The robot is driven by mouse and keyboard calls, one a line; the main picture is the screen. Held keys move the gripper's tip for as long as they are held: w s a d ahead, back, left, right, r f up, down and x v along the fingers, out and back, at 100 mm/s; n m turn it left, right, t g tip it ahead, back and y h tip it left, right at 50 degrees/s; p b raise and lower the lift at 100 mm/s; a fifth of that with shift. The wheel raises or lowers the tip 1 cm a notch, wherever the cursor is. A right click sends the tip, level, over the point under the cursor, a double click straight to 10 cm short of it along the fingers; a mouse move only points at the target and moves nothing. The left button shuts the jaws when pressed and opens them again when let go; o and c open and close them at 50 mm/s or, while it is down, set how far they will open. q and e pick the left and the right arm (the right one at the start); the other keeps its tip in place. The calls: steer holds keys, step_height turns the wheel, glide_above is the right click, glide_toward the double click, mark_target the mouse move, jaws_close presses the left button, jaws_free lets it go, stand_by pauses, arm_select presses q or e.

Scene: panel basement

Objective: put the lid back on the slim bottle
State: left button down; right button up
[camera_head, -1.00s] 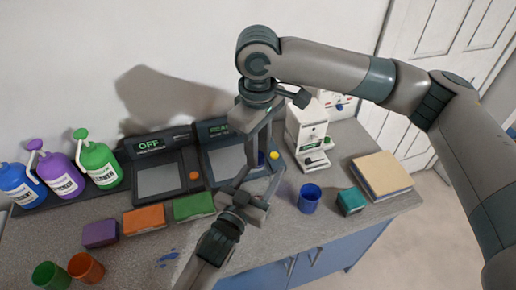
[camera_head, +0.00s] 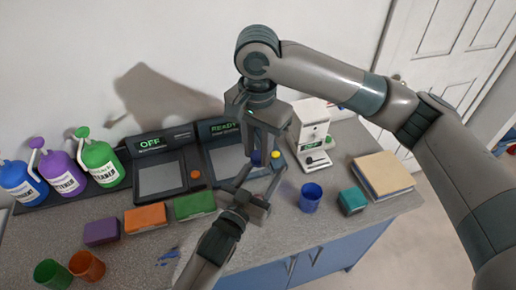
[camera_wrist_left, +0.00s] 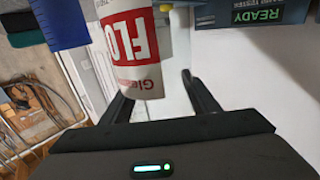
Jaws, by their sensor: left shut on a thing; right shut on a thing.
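The slim bottle (camera_wrist_left: 137,45), white with a red label, stands between the fingers of my left gripper (camera_wrist_left: 155,88) in the left wrist view. In the head view my left gripper (camera_head: 262,178) reaches up from the bottom and is shut on the bottle, which is mostly hidden there. My right gripper (camera_head: 262,150) points down just above the left one, shut. A small dark blue piece (camera_head: 257,158) shows at its fingertips, probably the lid. I cannot tell whether lid and bottle touch.
A blue cup (camera_head: 311,197) and a teal block (camera_head: 352,201) stand to the right. A white machine (camera_head: 310,135) and a tester reading READY (camera_head: 222,128) are behind. Green (camera_head: 194,205) and orange (camera_head: 145,218) blocks lie left. Pump bottles (camera_head: 98,160) stand at the far left.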

steer(key=m, duration=0.4)
steer(key=shift+a+m, duration=0.1)
steer(key=shift+m, duration=0.3)
steer(key=m, duration=0.3)
steer(key=shift+w, duration=0.1)
steer(key=o, duration=1)
steer(key=shift+r, duration=0.1)
steer(key=shift+r, duration=2.15)
steer(key=shift+c, duration=0.4)
